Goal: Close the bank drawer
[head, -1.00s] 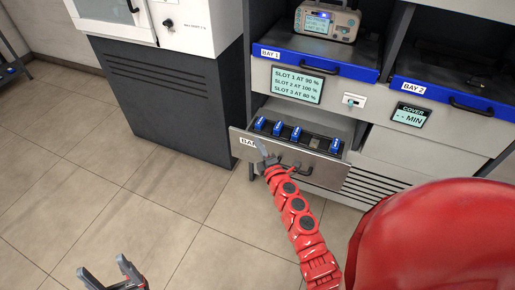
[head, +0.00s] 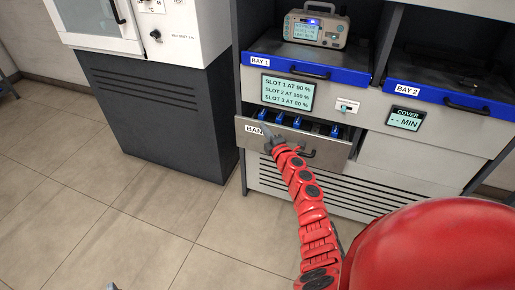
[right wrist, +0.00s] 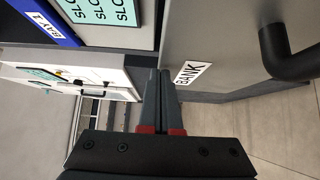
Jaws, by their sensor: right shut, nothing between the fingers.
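The bank drawer (head: 333,151) is a grey drawer below the BAY 1 panel. It stands partly open, with the tops of several blue batteries (head: 297,122) showing in the gap behind its front. My right gripper (head: 266,134) is shut and empty at the left part of the drawer front, by the BANK label. In the right wrist view the closed fingers (right wrist: 161,80) are beside the BANK label (right wrist: 193,73), and the drawer handle (right wrist: 283,52) is farther right. I cannot tell whether the fingers touch the front. Only a tip of my left gripper (head: 111,286) shows at the bottom edge.
The blue-edged BAY 1 tray (head: 345,75) with a grey device (head: 317,30) is above the drawer, and BAY 2 (head: 450,96) is to the right. A dark cabinet (head: 155,115) stands at left. The tiled floor (head: 110,220) in front is clear.

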